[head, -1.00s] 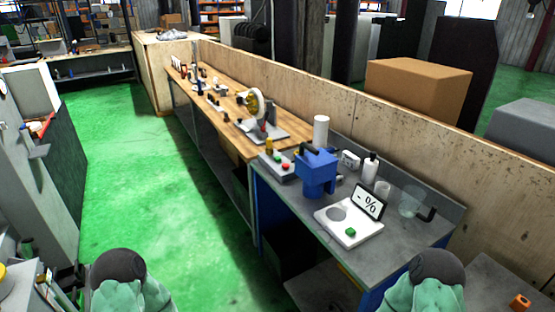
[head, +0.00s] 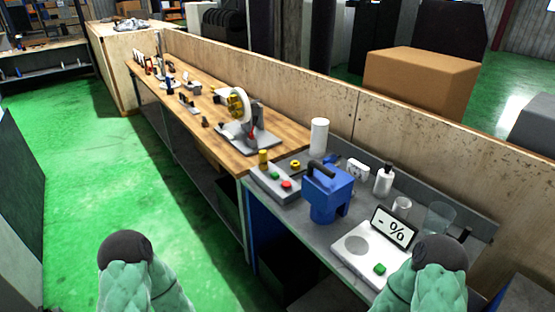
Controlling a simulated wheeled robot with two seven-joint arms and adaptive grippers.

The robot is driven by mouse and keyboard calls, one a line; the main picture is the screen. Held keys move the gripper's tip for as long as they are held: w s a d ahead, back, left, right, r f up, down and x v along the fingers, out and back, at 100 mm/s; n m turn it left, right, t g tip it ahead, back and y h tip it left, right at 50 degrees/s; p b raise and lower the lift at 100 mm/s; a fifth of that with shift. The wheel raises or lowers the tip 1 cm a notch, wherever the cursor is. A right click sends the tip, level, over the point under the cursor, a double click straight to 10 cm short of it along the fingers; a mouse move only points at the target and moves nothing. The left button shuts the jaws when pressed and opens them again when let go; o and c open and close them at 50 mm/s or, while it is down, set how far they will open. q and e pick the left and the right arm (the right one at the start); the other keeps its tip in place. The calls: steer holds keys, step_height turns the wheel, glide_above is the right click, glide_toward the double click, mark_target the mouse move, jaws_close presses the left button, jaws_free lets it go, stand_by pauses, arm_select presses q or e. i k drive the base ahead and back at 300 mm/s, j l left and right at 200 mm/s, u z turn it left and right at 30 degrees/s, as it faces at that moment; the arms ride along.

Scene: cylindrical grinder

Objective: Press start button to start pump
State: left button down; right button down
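A grey control box (head: 268,182) sits at the near-left end of the grey bench. A blue pump-like unit (head: 327,195) with a dark handle stands just right of the box. A white device (head: 368,250) with a "- %" display carries another green button (head: 379,268). Parts of my two arms show at the bottom edge, left and right, apart from the box. Neither gripper's fingers are in view.
A wooden bench (head: 213,110) with a wheel-shaped machine (head: 243,110) runs away to the back left. A white cylinder (head: 319,138), a bottle (head: 384,180) and a clear beaker (head: 438,219) stand on the grey bench. Green floor (head: 85,190) is open at left.

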mark_target(275, 176)
steer(key=i+j+z, duration=0.1)
steer(key=i+j, duration=0.25)
steer(key=i+j+z, duration=0.15)
steer(key=i+j, duration=0.25)
steer(key=i+j+z, duration=0.1)
steer(key=i+j, duration=0.25)
steer(key=i+j+z, duration=0.15)
steer(key=i+j, duration=0.15)
steer(key=j, duration=0.25)
steer(key=i+j+z, duration=0.1)
steer(key=i+j, duration=0.2)
steer(key=j, duration=0.2)
